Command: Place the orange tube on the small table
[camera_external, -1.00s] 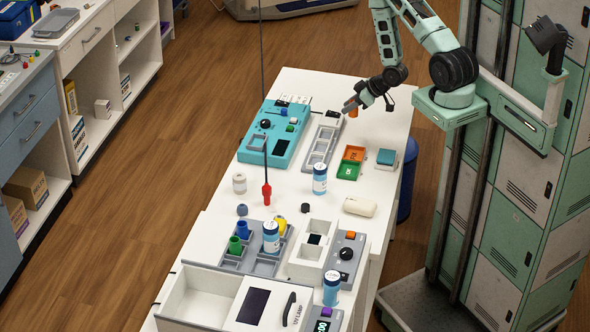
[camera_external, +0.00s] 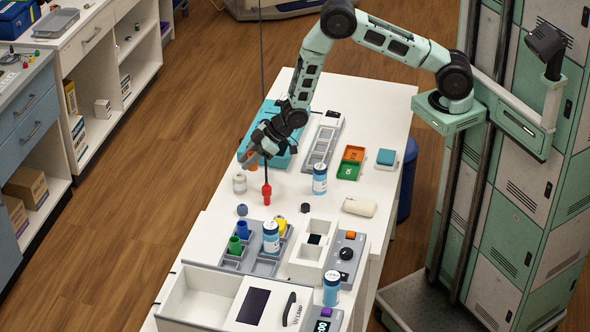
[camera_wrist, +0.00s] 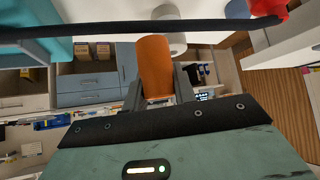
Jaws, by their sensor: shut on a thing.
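The orange tube (camera_wrist: 154,66) is held between the fingers of my gripper (camera_wrist: 158,88) in the wrist view. In the external view, my gripper (camera_external: 252,158) is over the far-left part of the white table, near the teal device, and a bit of the orange tube (camera_external: 253,161) shows at its fingertips. I cannot tell which surface the task calls the small table. A white counter with drawers (camera_external: 98,25) stands across the floor at the left.
The teal device (camera_external: 284,158) is partly hidden behind my gripper. A red plug (camera_external: 266,196) hangs on a dark cable close to my gripper. A white jar (camera_external: 239,183) and blue-white bottle (camera_external: 320,180) stand nearby. Wooden floor (camera_external: 190,100) lies open left of the table.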

